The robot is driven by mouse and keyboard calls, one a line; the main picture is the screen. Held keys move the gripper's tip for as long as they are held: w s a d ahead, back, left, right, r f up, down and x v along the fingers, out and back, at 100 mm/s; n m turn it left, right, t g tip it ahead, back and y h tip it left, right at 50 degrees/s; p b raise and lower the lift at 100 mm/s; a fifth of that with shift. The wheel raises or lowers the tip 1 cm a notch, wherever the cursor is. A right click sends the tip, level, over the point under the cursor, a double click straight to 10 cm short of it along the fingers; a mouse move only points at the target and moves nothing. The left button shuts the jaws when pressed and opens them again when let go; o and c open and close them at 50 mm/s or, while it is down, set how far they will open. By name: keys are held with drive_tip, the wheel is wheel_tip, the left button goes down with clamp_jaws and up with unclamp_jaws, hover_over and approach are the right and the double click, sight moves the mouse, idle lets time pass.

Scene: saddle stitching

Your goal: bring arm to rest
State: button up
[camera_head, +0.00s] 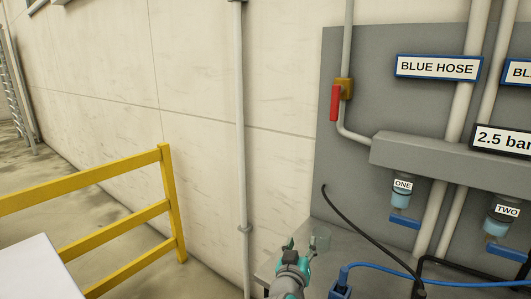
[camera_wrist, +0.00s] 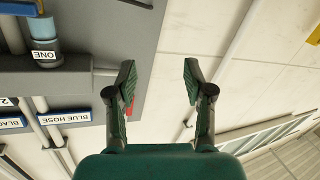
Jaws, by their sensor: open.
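My gripper (camera_head: 298,246) is low in the middle of the head view, just left of the grey wall panel. In the wrist view my gripper (camera_wrist: 158,75) shows two dark fingers spread apart with nothing between them. It is open and empty. The wrist view appears upside down, with the sign text inverted. Behind the fingers are the pale wall and the edge of the grey panel.
The grey panel (camera_head: 350,60) carries a red-handled valve (camera_head: 335,103), signs and blue-bottomed units marked ONE (camera_head: 401,198) and TWO (camera_head: 502,219). A blue hose (camera_head: 385,267) and a black hose (camera_head: 355,227) lie right of my gripper. A yellow railing (camera_head: 110,210) stands left.

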drive_tip(key=s+d+f+n+g+y, duration=0.1)
drive_tip(key=s+d+f+n+y, duration=0.15)
drive_tip(key=s+f, duration=0.95)
drive_tip(key=s+d+f+n+y, duration=0.1)
drive_tip(key=s+d+f+y, duration=0.2)
drive_tip(key=s+f, duration=0.95)
drive_tip(key=d+f+v, duration=0.1)
drive_tip(key=v, duration=0.8)
drive_tip(key=s+d+f+v, duration=0.1)
drive_tip(key=f+v, duration=0.1)
drive_tip(key=v, duration=0.8)
drive_tip(key=s+r+m, duration=0.1)
drive_tip(key=s+r, duration=0.2)
drive_tip(key=s, duration=0.3)
drive_tip(key=s+d+r+m, duration=0.1)
drive_tip(key=s+r+m, duration=0.1)
drive_tip(key=s+r, duration=0.2)
drive_tip(key=s, duration=0.3)
drive_tip(key=shift+d+r+g, duration=0.25)
drive_tip(key=shift+g, duration=0.05)
